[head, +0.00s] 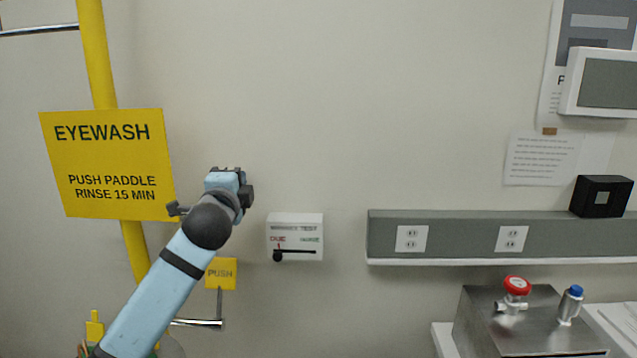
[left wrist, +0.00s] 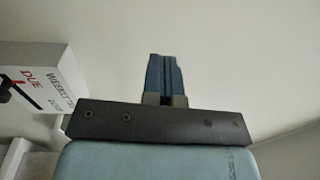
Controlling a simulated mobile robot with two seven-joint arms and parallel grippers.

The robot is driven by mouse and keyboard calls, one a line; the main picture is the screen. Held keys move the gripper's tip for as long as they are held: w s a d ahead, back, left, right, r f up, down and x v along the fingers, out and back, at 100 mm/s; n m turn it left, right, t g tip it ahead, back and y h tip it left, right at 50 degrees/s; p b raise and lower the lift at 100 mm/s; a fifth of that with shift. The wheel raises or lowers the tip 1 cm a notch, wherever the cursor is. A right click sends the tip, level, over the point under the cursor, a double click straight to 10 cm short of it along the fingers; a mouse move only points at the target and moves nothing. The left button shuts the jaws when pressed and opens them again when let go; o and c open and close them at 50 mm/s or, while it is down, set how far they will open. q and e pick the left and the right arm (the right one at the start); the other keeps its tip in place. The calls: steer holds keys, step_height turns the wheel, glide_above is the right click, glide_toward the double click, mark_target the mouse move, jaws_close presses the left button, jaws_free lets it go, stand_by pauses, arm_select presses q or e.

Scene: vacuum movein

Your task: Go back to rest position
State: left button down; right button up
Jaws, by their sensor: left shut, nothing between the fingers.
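My left arm reaches up from the lower left in the head view. Its gripper (head: 226,171) is raised in front of the wall, left of and above a white weekly test box (head: 296,228). In the left wrist view the gripper's fingers (left wrist: 166,75) are together with nothing between them. The box also shows at the left of that view (left wrist: 48,75), apart from the fingers. The box has a black lever at its lower left, under the word DUE. My right gripper is not in view.
A yellow eyewash sign (head: 108,165) hangs on a yellow pole at left. A yellow push paddle (head: 221,273) is below my arm. A grey outlet rail (head: 465,236) runs along the wall at right. A metal block (head: 520,325) with red and blue valves stands at lower right.

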arm_select(q)
steer(key=s+f+n+g+h, duration=0.15)
steer(key=s+f, duration=0.35)
steer(key=f, duration=0.6)
steer(key=s+f+n+g+p, duration=0.1)
steer(key=s+f+n+g, duration=0.2)
steer(key=f, duration=0.7)
steer(key=s+f+n+h, duration=0.1)
steer(key=s+f+n, duration=0.1)
steer(key=s+f, duration=0.65)
steer(key=s+a+f+n+g, duration=0.1)
steer(key=s+f+n, duration=0.3)
steer(key=s+f, duration=0.6)
steer(key=s+a+f+n+g, duration=0.1)
steer(key=s+f+n, duration=0.4)
steer(key=s+f, duration=0.6)
steer(key=s+g+p, duration=0.1)
steer(key=s, duration=0.3)
steer(key=shift+a+g, duration=0.35)
steer(key=shift+a, duration=0.05)
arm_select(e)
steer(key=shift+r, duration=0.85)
